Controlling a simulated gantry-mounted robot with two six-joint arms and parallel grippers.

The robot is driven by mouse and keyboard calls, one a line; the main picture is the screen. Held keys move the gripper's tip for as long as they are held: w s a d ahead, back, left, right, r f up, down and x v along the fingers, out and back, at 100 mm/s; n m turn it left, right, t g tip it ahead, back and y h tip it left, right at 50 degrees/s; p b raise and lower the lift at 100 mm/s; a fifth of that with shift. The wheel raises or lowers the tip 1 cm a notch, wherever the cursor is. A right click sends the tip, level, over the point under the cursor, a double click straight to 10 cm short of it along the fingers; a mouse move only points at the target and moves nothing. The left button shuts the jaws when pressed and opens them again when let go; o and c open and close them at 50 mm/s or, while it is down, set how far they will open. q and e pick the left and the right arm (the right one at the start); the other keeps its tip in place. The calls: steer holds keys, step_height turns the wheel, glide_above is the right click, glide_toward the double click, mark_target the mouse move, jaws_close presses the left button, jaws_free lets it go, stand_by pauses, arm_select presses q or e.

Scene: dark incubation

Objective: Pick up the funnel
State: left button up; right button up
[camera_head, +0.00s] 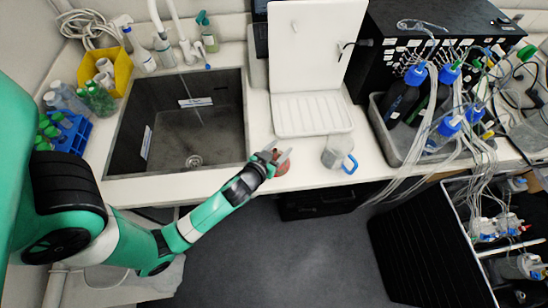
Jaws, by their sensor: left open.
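A small red object (282,168), which looks like the funnel, sits on the white counter near its front edge, between the sink and a clear jug. It is partly covered by my left gripper. My left gripper (279,156) is open and its fingers are at or just over the red object. I cannot tell whether they touch it. My right gripper is not in view.
A clear jug with a blue handle (339,155) stands just right of the red object. A white drying stand (317,70) is behind it. The dark sink (178,122) is to the left. A grey tray (392,151) with tubed bottles stands to the right.

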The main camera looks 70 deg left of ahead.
arm_select(q)
jaws_close()
steer(key=shift+f, duration=0.15)
stand_by(0.4)
